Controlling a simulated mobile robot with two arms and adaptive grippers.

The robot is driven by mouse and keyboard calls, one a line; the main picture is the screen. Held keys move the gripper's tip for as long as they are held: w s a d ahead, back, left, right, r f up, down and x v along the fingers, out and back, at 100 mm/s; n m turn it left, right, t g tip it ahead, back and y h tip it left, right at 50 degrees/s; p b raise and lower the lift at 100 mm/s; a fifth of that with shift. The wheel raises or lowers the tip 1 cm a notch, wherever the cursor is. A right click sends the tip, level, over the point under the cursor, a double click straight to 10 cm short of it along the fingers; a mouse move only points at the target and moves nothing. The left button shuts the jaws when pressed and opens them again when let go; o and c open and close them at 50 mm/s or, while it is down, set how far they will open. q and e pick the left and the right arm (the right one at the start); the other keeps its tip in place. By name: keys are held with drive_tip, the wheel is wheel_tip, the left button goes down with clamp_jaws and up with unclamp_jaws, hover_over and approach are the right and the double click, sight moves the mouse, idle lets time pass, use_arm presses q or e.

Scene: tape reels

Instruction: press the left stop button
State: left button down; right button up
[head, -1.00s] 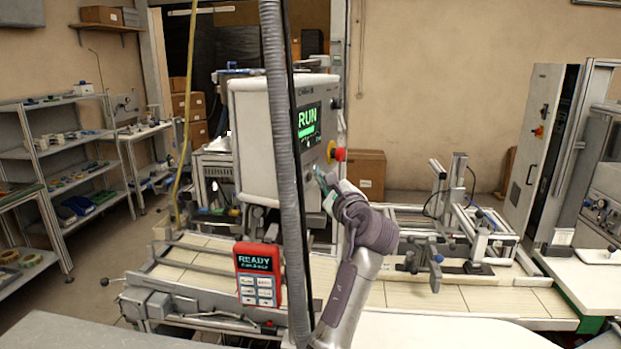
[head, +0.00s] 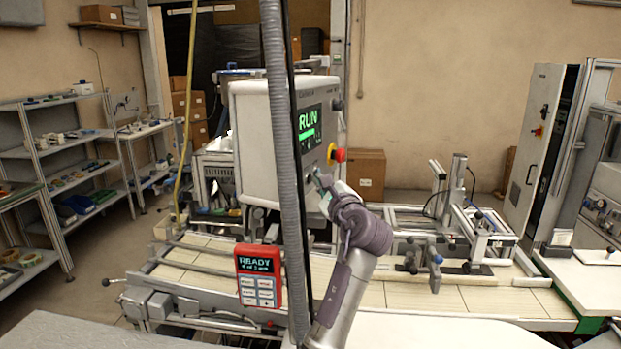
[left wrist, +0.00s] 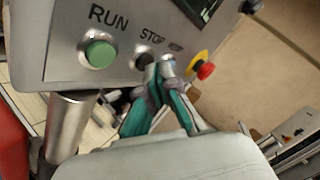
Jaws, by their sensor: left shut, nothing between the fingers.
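The grey control box (head: 262,140) stands behind the hose, with a screen (head: 309,124) showing RUN in green. In the left wrist view, its face carries a green button (left wrist: 99,53) under RUN and a dark button (left wrist: 142,57) under STOP, partly hidden by my fingers. A red mushroom button on a yellow base (left wrist: 205,71) is to the right; it also shows in the head view (head: 338,155). My left gripper (head: 320,180) is shut and empty, its teal fingers (left wrist: 157,68) at the STOP button. I cannot tell whether they touch it. My right gripper is out of view.
A grey hose (head: 285,170) hangs in front of the control box. A red handheld unit (head: 258,277) reading READY is left of the hose. A bench (head: 450,297) with metal fixtures extends to the right. Shelves (head: 60,160) stand at the far left.

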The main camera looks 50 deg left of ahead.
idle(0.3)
use_arm(q)
drive_tip(key=shift+s+a+p, duration=0.15)
drive_tip(key=shift+a+p, duration=0.15)
drive_tip(key=shift+p, duration=0.1)
idle(0.3)
drive_tip(key=shift+d, duration=0.1)
idle(0.3)
drive_tip(key=shift+w+d, duration=0.3)
drive_tip(key=shift+d, duration=0.3)
drive_tip(key=d, duration=0.1)
drive_tip(key=w+d, duration=0.1)
drive_tip(key=d, duration=0.1)
drive_tip(key=w+d+p, duration=0.1)
drive_tip(key=shift+d, duration=0.3)
drive_tip(key=shift+f, duration=0.1)
idle(0.7)
